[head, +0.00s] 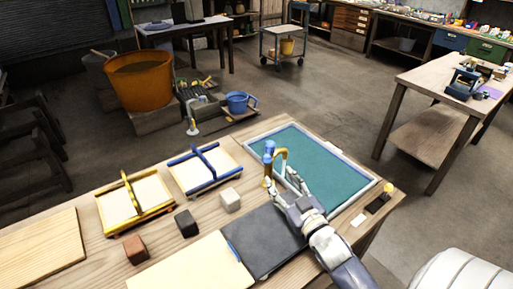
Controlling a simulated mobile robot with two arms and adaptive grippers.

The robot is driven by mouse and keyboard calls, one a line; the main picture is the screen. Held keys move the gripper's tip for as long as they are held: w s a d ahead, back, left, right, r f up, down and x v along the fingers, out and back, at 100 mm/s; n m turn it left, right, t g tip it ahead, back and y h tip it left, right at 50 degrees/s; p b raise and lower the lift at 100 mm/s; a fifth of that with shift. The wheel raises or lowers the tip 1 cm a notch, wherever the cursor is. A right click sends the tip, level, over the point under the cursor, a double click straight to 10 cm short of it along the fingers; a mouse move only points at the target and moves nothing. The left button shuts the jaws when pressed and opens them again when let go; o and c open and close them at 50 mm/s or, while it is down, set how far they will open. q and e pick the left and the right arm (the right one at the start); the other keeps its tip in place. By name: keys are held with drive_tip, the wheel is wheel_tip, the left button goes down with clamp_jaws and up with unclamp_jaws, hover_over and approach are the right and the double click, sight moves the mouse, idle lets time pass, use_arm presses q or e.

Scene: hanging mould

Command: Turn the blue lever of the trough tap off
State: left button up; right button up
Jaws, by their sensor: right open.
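The trough (330,152) is a pale-rimmed basin with a teal surface at the right end of the workbench. A brass tap (284,157) stands at its left side, with a curved spout. The blue lever (269,148) sits at the top of the tap and looks upright. My right gripper (284,183) is open, in front of the tap and low beside its post, below the blue lever. Whether a finger touches the post I cannot tell. My left gripper is not in view.
Yellow-handled (131,191) and blue-handled (207,162) moulds lie left of the trough. Small blocks, including a pale one (230,200), and a dark grey panel (262,240) lie nearer. An orange tub (140,82) stands behind the bench.

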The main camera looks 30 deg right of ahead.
sight(270, 162)
drive_tip(key=w, duration=0.1)
drive_tip(key=w+r, duration=0.1)
drive_tip(key=w+p, duration=0.1)
drive_tip(key=shift+d+r, duration=0.25)
drive_tip(key=w, duration=0.3)
drive_tip(key=shift+w+d+f, duration=0.15)
drive_tip(key=shift+d, duration=0.05)
drive_tip(key=w+p, duration=0.1)
drive_tip(key=w, duration=0.1)
drive_tip(key=shift+w+d, duration=0.15)
drive_tip(key=shift+w, duration=0.35)
drive_tip(key=shift+w+f, duration=0.1)
drive_tip(key=shift+w, duration=0.05)
drive_tip(key=shift+c, duration=0.3)
drive_tip(key=c, duration=0.4)
drive_tip(key=shift+d, duration=0.1)
clamp_jaws()
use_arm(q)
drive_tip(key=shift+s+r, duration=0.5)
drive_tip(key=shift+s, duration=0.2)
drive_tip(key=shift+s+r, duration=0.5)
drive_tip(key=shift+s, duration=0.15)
use_arm(e)
drive_tip(key=shift+s, duration=0.2)
